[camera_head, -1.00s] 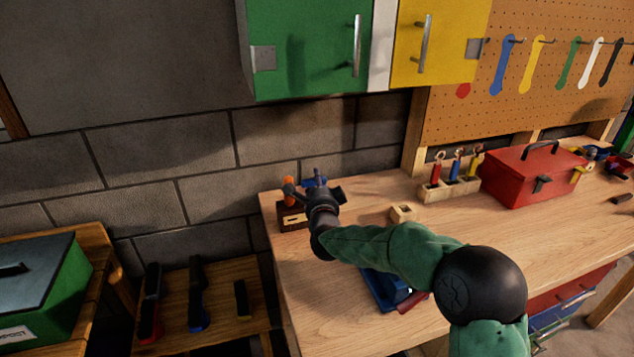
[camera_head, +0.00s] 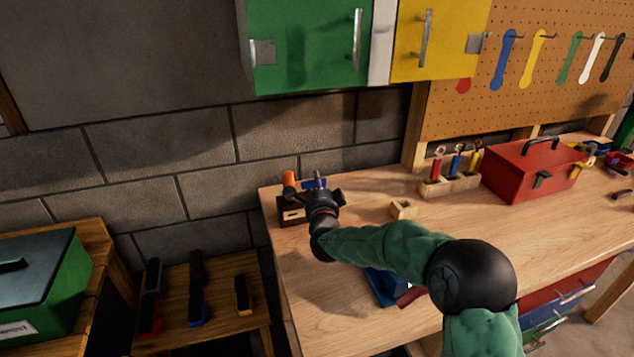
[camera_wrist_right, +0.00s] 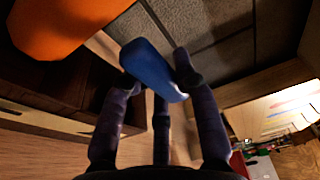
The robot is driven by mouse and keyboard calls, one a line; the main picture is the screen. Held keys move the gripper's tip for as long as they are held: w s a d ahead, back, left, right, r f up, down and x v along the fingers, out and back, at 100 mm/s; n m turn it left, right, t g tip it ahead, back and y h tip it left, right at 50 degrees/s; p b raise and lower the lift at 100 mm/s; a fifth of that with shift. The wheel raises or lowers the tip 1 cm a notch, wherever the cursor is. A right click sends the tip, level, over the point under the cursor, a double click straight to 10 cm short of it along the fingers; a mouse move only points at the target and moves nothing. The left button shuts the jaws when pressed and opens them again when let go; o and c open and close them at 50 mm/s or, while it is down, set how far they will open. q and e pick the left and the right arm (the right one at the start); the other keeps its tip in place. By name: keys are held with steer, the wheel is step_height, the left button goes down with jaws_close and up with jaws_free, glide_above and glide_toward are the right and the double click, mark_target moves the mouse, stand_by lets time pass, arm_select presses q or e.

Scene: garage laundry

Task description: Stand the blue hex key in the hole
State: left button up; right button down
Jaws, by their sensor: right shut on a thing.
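The blue hex key (camera_head: 316,183) is held in my right gripper (camera_head: 318,192), at the back left of the workbench. In the right wrist view the fingers (camera_wrist_right: 160,85) close around its thick blue handle (camera_wrist_right: 148,62). The key's lower end is hidden. A dark wooden block (camera_head: 292,214) with a pale front panel stands beside the gripper, and an orange-handled piece (camera_head: 289,178) rises from it. In the wrist view the orange handle (camera_wrist_right: 62,25) is close to the left of the key, above the block (camera_wrist_right: 45,75). The hole cannot be made out. My left gripper is out of view.
A small pale wooden block (camera_head: 403,210) lies right of the gripper. Farther right are a wooden rack (camera_head: 437,190) with coloured tools and a red toolbox (camera_head: 525,178). A blue item (camera_head: 383,287) lies partly under my right arm. The brick wall (camera_head: 290,135) is close behind.

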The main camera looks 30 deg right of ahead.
steer(key=shift+f, duration=0.25)
steer(key=shift+f, duration=0.35)
steer(key=shift+a+f, duration=0.1)
steer(key=shift+f, duration=0.3)
steer(key=c, duration=0.9)
jaws_free()
steer(key=shift+s+f, duration=0.1)
steer(key=shift+f, duration=0.05)
steer(key=shift+o, duration=0.2)
steer(key=shift+f, duration=0.15)
steer(key=shift+s+a, duration=0.1)
steer(key=shift+a, duration=0.05)
steer(key=v, duration=0.3)
steer(key=r+v, duration=0.1)
steer(key=v, duration=0.7)
steer(key=shift+s+r, duration=0.3)
steer(key=shift+s, duration=0.05)
steer(key=shift+r, duration=0.15)
